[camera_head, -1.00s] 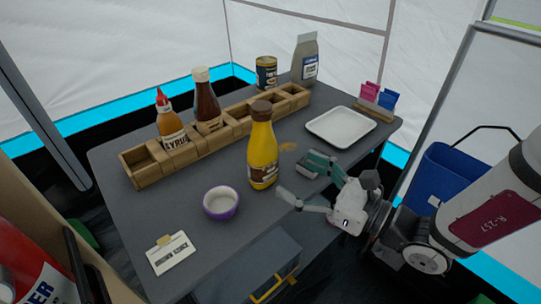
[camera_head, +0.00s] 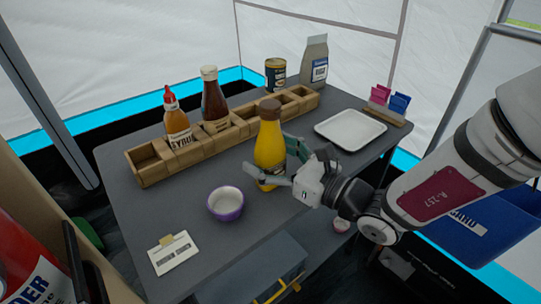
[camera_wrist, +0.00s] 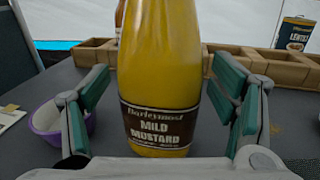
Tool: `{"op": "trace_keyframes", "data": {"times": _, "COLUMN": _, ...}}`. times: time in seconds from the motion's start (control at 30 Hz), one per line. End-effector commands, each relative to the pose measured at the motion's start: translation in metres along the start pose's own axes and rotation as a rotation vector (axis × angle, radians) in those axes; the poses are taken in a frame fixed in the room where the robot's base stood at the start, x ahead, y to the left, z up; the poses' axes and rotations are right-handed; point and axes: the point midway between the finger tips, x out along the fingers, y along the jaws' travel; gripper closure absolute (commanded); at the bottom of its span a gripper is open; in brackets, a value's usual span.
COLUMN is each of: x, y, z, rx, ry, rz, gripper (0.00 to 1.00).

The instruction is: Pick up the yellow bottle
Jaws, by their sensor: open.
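The yellow mustard bottle (camera_head: 269,145) stands upright on the dark grey table, with a brown cap and a brown label. In the wrist view the bottle (camera_wrist: 160,75) fills the middle, its label facing the camera. My gripper (camera_head: 278,168) is open at the bottle's lower half, coming from the right. In the wrist view the two green-padded fingers (camera_wrist: 160,115) are on either side of the bottle, with gaps showing on both sides. The far finger is partly hidden behind the bottle in the head view.
A purple bowl (camera_head: 226,203) stands close on the left front. A wooden rack (camera_head: 195,152) behind holds a syrup bottle (camera_head: 177,128) and a dark sauce bottle (camera_head: 214,102). A white tray (camera_head: 350,130) lies to the right. A card (camera_head: 174,254) lies at the front left.

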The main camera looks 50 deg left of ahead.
Motion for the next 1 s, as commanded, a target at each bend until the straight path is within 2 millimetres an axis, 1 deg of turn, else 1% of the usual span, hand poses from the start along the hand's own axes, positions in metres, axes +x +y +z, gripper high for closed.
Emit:
{"op": "trace_keyframes", "data": {"times": 0.03, "x": 0.0, "y": 0.0, "z": 0.0, "rx": 0.0, "ry": 0.0, "rz": 0.0, "gripper": 0.21}}
{"op": "trace_keyframes", "data": {"times": 0.07, "x": 0.0, "y": 0.0, "z": 0.0, "rx": 0.0, "ry": 0.0, "rz": 0.0, "gripper": 0.23}}
{"op": "trace_keyframes", "data": {"times": 0.1, "x": 0.0, "y": 0.0, "z": 0.0, "rx": 0.0, "ry": 0.0, "rz": 0.0, "gripper": 0.32}}
{"op": "trace_keyframes", "data": {"times": 0.17, "x": 0.0, "y": 0.0, "z": 0.0, "rx": 0.0, "ry": 0.0, "rz": 0.0, "gripper": 0.46}}
{"op": "trace_keyframes", "data": {"times": 0.2, "x": 0.0, "y": 0.0, "z": 0.0, "rx": 0.0, "ry": 0.0, "rz": 0.0, "gripper": 0.55}}
{"op": "trace_keyframes", "data": {"times": 0.27, "x": 0.0, "y": 0.0, "z": 0.0, "rx": 0.0, "ry": 0.0, "rz": 0.0, "gripper": 0.69}}
{"op": "trace_keyframes", "data": {"times": 0.3, "x": -0.001, "y": 0.0, "z": 0.0, "rx": 0.0, "ry": 0.0, "rz": 0.0, "gripper": 0.78}}
{"op": "trace_keyframes", "data": {"times": 0.37, "x": -0.001, "y": 0.0, "z": 0.0, "rx": 0.0, "ry": 0.0, "rz": 0.0, "gripper": 0.91}}
{"op": "trace_keyframes", "data": {"times": 0.63, "x": 0.0, "y": 0.0, "z": 0.002, "rx": -0.002, "ry": -0.002, "rz": 0.0, "gripper": 0.92}}
{"op": "trace_keyframes", "data": {"times": 0.73, "x": 0.0, "y": 0.0, "z": 0.006, "rx": -0.002, "ry": -0.003, "rz": 0.0, "gripper": 0.92}}
{"op": "trace_keyframes", "data": {"times": 0.87, "x": -0.001, "y": -0.001, "z": 0.016, "rx": -0.003, "ry": -0.003, "rz": -0.001, "gripper": 0.92}}
{"op": "trace_keyframes", "data": {"times": 1.0, "x": 0.0, "y": 0.0, "z": 0.035, "rx": -0.004, "ry": -0.004, "rz": 0.0, "gripper": 0.92}}
